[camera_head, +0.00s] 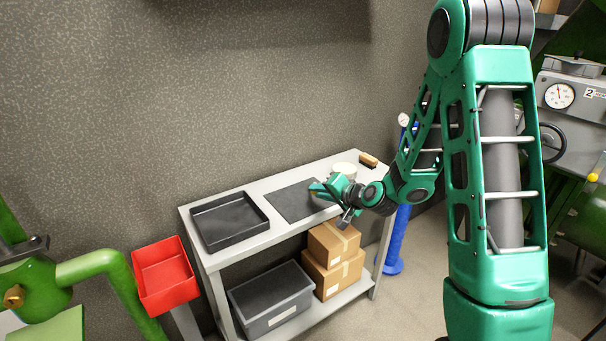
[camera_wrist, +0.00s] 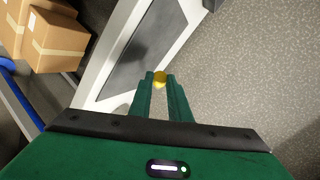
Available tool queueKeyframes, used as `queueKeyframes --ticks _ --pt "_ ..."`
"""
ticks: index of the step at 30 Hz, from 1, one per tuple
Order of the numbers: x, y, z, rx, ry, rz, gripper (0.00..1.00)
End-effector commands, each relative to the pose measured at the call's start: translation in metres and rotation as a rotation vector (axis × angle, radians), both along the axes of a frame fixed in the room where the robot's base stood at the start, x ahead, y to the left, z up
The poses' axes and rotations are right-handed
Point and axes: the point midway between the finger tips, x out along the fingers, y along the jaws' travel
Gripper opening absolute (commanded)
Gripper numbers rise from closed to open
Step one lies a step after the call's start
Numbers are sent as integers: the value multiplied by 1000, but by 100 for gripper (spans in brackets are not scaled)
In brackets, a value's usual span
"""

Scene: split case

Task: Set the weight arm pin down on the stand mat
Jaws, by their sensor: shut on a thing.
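My gripper (camera_head: 322,190) is over the right part of the dark stand mat (camera_head: 293,204) on the grey table. In the wrist view my gripper (camera_wrist: 160,82) is shut on a small yellow round-ended thing, the weight arm pin (camera_wrist: 160,78), held between the fingertips. The mat (camera_wrist: 146,48) lies beyond the fingertips in that view, up and to the left of the pin. Most of the pin is hidden by the fingers. I cannot tell how far above the mat or table it is.
A black tray (camera_head: 230,248) stands left of the mat. A white round thing (camera_head: 345,169) and a brown block (camera_head: 368,160) are at the table's right end. Cardboard boxes (camera_head: 333,279) and a grey bin (camera_head: 272,321) sit on the lower shelf. A red bin (camera_head: 166,284) stands left.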

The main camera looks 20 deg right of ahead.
Motion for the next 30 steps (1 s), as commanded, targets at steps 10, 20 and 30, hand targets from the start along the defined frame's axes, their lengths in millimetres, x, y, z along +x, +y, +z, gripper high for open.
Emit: queueKeyframes --ticks 10,20,30 --pt "36 29 54 5 -24 -52 0" --pt "37 30 33 8 -20 -57 0" --pt "37 31 -1 8 -20 -55 0"
